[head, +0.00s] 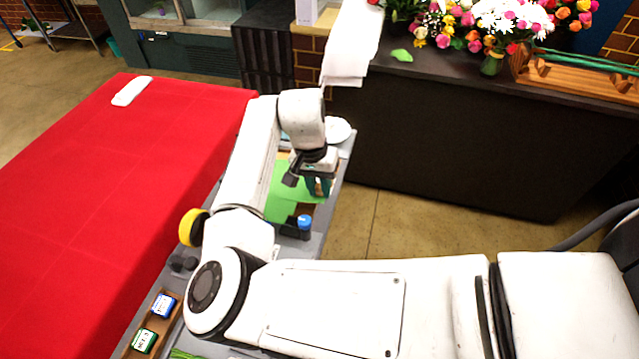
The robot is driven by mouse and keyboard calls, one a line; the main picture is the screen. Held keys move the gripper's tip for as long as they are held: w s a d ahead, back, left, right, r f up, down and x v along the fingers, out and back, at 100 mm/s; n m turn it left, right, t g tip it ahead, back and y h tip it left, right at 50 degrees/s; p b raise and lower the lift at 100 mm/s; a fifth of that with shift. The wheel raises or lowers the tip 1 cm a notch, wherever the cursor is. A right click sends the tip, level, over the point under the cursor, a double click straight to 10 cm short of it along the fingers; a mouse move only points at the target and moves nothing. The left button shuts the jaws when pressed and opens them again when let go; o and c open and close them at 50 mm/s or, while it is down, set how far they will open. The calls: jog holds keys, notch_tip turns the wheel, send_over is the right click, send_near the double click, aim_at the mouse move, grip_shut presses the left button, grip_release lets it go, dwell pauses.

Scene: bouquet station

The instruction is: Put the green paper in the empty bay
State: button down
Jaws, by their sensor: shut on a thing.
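The green paper (281,196) shows as a flat bright green sheet over the grey worktop, partly covered by my arm. My gripper (319,188) points down at the sheet's right side, and its teal fingers are shut on the paper near that edge. The fingertips are small and partly hidden, so I cannot tell whether the sheet touches the worktop. A brown wooden part shows just below the sheet, but I cannot make out an empty bay there.
A blue-capped item (304,222) stands close below the paper. A red-covered table (120,190) fills the left. A wooden tray with a blue-labelled block (163,305) and a green-labelled block (144,341) is at bottom left. A dark counter (440,130) with flowers stands behind.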

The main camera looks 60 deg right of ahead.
aim_at(319, 196)
jog(key=shift+f+b, duration=1)
jog(key=shift+f, duration=1.75)
jog(key=c, duration=0.9)
grip_release()
jog(key=shift+o, duration=0.6)
jog(key=o, duration=0.3)
jog(key=shift+r+p, duration=0.1)
jog(key=shift+p, duration=0.2)
